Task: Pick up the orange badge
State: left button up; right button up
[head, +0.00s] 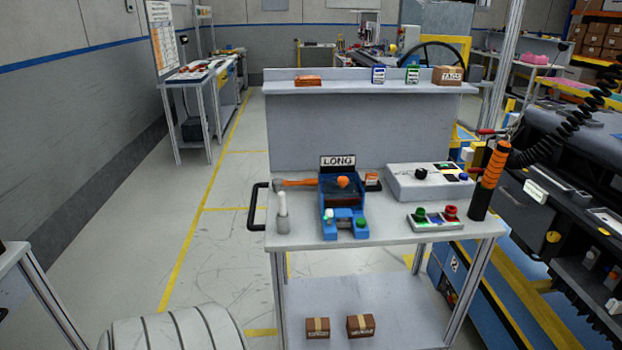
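A small orange badge with a white part (372,181) stands on the top of the grey workbench cart (390,231). It is just right of the blue fixture (328,191), close to it; whether they touch is too small to tell. Neither of my grippers is in the head view.
A LONG sign (338,162) stands behind the fixture. A grey control box (405,187), a button panel (435,222) and an orange-black hanging tool (490,165) are to the right. An orange-handled tool (296,182) lies left. A blue badge (378,74) and a green badge (412,74) stand on the upper shelf.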

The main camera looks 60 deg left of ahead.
aim_at(371, 178)
jog(key=u, duration=1.5)
jog(key=i+j, duration=0.1)
jog(key=i+u, duration=0.05)
jog(key=i, duration=0.05)
